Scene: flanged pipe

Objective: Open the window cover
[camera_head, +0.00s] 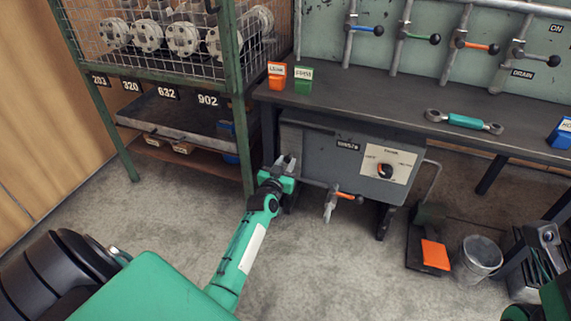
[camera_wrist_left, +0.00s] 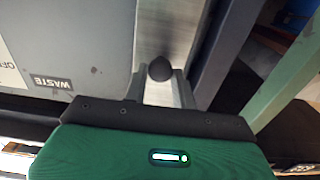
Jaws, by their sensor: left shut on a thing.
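The grey waste cabinet (camera_head: 310,150) hangs under the workbench. My left gripper (camera_head: 286,164) is at its left end in the head view and hides part of that end. In the left wrist view the gripper's fingers (camera_wrist_left: 163,88) are closed around a small black knob (camera_wrist_left: 160,69). Behind the knob runs a pale metal strip (camera_wrist_left: 160,30) along the cabinet's side; it may be the window cover, but I cannot tell for sure. Any window behind it is hidden. My right gripper does not show.
A green wire-mesh rack (camera_head: 240,90) stands close to the left of my gripper. An orange-handled tap (camera_head: 345,195) sticks out below the cabinet. A bucket (camera_head: 478,258) and an orange pedal (camera_head: 435,254) stand at right. The floor in front is clear.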

